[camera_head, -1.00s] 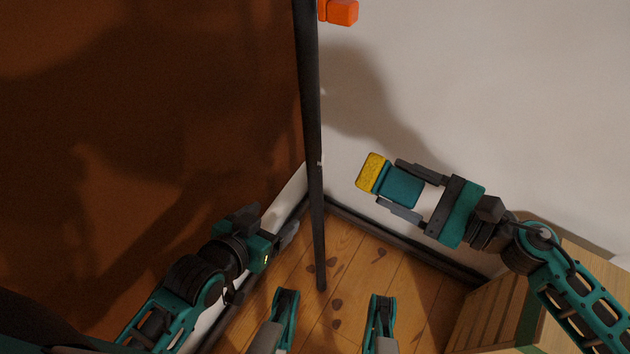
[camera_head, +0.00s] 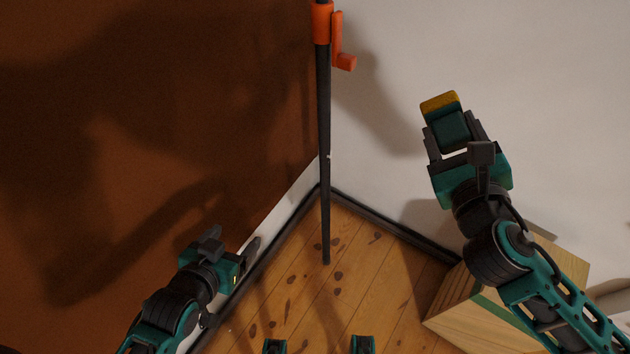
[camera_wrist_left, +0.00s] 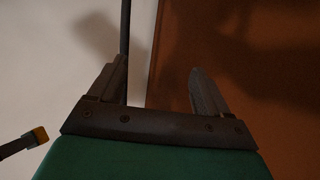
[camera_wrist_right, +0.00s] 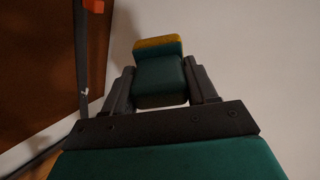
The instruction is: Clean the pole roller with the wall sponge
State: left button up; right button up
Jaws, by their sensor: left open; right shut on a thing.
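The pole roller's black pole (camera_head: 324,130) stands near upright by the corner, with an orange handled fitting (camera_head: 322,22) high on it. The roller head is out of view. The wall sponge (camera_head: 440,101) is a teal block with a yellow face. My right gripper (camera_head: 451,125) is shut on it and holds it up before the white wall, right of the pole and apart from it. The sponge also shows in the right wrist view (camera_wrist_right: 159,75). My left gripper (camera_head: 232,243) is open and empty, low and left of the pole. The pole passes behind one finger in the left wrist view (camera_wrist_left: 125,30).
A brown wall (camera_head: 120,130) lies left and a white wall (camera_head: 540,100) right, meeting at the corner with dark skirting. A pale wooden box (camera_head: 480,310) stands on the plank floor at lower right, under my right arm. The floor around the pole's foot is clear.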

jog(key=shift+s+d+r+m+h, duration=0.4)
jog(key=shift+s+r+h, duration=0.1)
jog(key=shift+s+r, duration=0.15)
pick_arm(q)
jog(key=shift+v, duration=0.8)
pick_arm(e)
jog(key=shift+w, duration=0.1)
pick_arm(q)
jog(key=shift+w+a, duration=0.1)
jog(key=shift+a, duration=0.05)
pick_arm(e)
jog(key=shift+f, duration=0.1)
